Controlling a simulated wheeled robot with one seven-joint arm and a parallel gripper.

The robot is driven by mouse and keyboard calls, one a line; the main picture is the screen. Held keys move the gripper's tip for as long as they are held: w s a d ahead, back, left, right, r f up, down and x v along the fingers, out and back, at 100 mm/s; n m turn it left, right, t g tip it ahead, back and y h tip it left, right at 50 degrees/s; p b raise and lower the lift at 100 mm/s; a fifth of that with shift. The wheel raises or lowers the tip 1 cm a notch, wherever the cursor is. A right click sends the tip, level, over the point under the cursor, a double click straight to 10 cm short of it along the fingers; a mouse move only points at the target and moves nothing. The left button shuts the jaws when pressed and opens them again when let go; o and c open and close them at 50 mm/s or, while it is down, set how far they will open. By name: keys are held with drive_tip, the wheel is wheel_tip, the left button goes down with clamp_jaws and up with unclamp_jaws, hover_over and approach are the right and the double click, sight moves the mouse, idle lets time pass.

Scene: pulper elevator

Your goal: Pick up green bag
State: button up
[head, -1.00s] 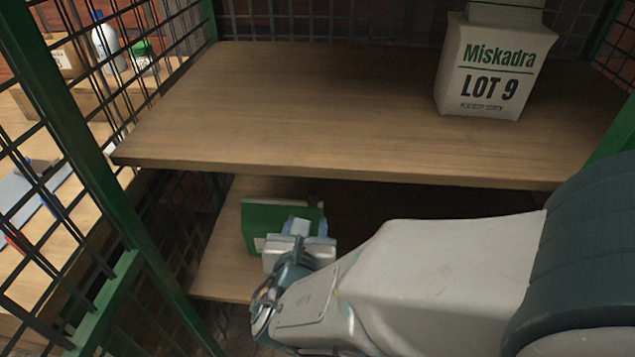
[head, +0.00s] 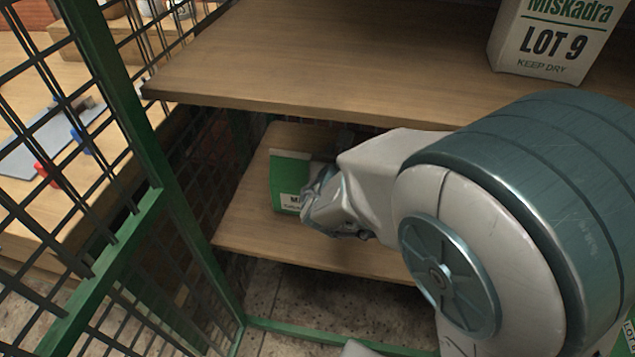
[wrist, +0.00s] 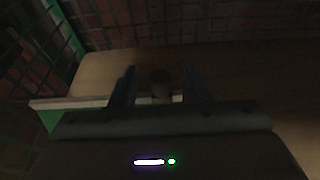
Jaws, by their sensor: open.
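The green bag (head: 290,180) stands on the lower shelf in the head view, with a pale top edge and a white label. My wrist covers its right side. In the wrist view, the bag's green side (wrist: 48,118) and pale top edge (wrist: 75,103) show left of my gripper (wrist: 160,88). The gripper's two fingers are apart. A pale strip, seemingly more of that top edge, shows between them; I cannot tell whether they touch the bag. My fingertips are hidden in the head view.
The upper shelf (head: 300,60) overhangs the lower shelf (head: 300,245). A white Miskadra LOT 9 bag (head: 550,45) stands on the upper one. A green-framed mesh wall (head: 125,130) is on the left. A small dark round object (wrist: 160,80) shows between my fingers in the wrist view.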

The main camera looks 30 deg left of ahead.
drive_tip(key=shift+w, duration=0.2)
clamp_jaws()
idle(1.3)
